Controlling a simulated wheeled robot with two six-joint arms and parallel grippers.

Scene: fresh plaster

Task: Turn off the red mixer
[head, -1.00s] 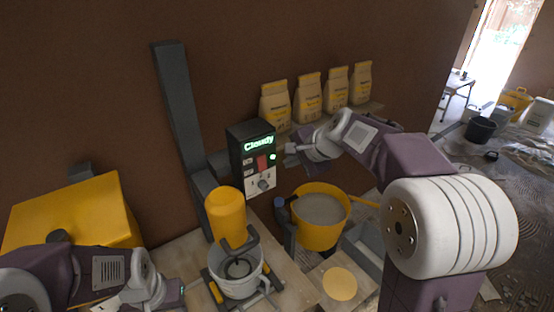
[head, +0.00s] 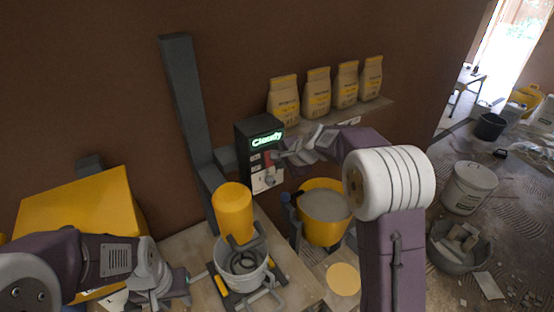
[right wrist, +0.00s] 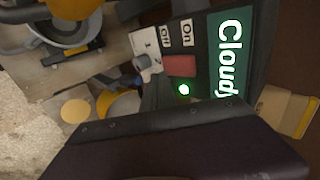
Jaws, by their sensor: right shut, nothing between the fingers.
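A dark control box (head: 245,150) stands by the grey post. Its green display reads "Cloudy". The right wrist view shows the box face with a red switch (right wrist: 180,66) beside "On" and "Off" labels, a grey knob (right wrist: 146,63) and a lit green lamp (right wrist: 184,90). My right gripper (head: 277,158) is shut and empty, right at the box front near the red switch; I cannot tell if it touches. The mixer's motor housing (head: 232,211) is yellow, not red, above a white bucket (head: 241,272). My left gripper (head: 184,279) is left of the bucket, its jaws unclear.
A yellow tub (head: 324,230) of grey mix stands right of the box, below my right arm. Several plaster bags (head: 317,95) line a shelf behind. A yellow case (head: 75,205) is at left. Buckets (head: 470,190) stand on the floor at right.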

